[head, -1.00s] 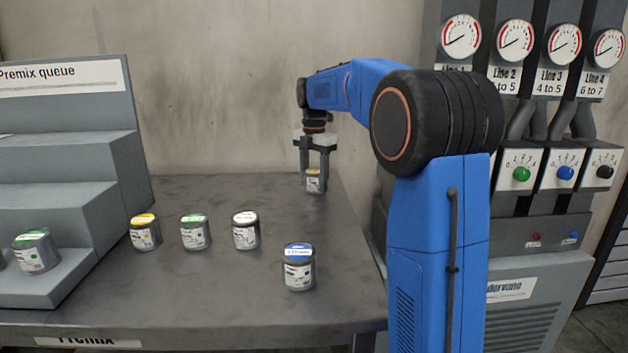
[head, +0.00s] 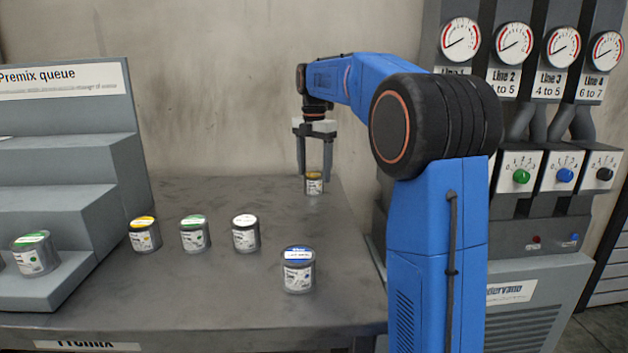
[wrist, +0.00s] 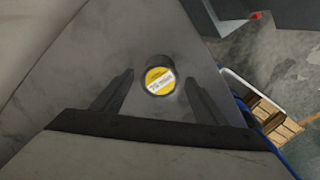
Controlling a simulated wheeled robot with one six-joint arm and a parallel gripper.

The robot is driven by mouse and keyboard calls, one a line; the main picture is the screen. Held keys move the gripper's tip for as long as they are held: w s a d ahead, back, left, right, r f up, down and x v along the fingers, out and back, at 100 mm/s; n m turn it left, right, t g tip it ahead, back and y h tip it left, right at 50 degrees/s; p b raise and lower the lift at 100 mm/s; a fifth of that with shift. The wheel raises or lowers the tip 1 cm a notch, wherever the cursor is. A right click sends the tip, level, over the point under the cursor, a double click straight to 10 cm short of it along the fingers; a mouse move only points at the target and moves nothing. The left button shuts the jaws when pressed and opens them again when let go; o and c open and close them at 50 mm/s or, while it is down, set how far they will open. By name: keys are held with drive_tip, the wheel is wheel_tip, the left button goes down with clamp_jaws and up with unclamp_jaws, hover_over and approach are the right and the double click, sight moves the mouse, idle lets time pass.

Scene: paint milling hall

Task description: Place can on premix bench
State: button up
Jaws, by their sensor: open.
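A small can with a yellow lid (head: 314,184) stands upright on the grey premix bench (head: 200,290), near its far right corner. In the wrist view its yellow lid (wrist: 160,81) lies just beyond and between the fingertips. My gripper (head: 315,172) is open just above the can, with the fingers pointing down and apart from each other. In the wrist view both fingers (wrist: 160,88) show a gap on either side of the can.
On the bench stand a yellow-lidded can (head: 145,236), a green-lidded can (head: 195,235), a white-lidded can (head: 245,234) and a blue-lidded can (head: 298,271). A stepped "Premix queue" rack (head: 70,200) holds a green-lidded can (head: 36,256). A gauge panel (head: 530,160) stands right of the bench.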

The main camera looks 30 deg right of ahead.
sight(314, 174)
drive_tip(key=shift+r, duration=1.65)
